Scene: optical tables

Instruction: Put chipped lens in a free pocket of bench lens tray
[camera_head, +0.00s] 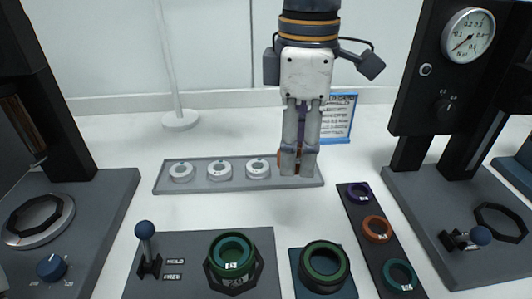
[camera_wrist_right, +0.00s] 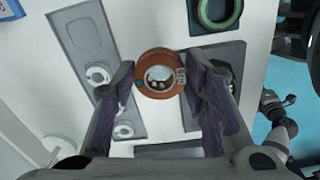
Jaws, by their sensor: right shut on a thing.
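My right gripper (camera_head: 298,168) is shut on an orange-rimmed lens, of which only an orange edge shows beside the fingers in the head view. In the wrist view, the orange-rimmed lens (camera_wrist_right: 160,73) sits between the fingertips with its label facing the camera; I cannot make out a chip. The grey lens tray (camera_head: 205,187) lies across the back of the bench and holds white rings (camera_head: 219,170). The gripper is in front of the tray's right end in the head view. The wrist view shows the tray (camera_wrist_right: 75,15) with a bare recess at that end. My left gripper is not in view.
A dark rack (camera_head: 380,255) with purple, orange and teal rings stands to the right. Green ringed parts (camera_head: 232,255) sit in the front. A gauge stand (camera_head: 455,75) is at right, a post base (camera_head: 180,121) behind the tray. Bare bench lies in front of the tray.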

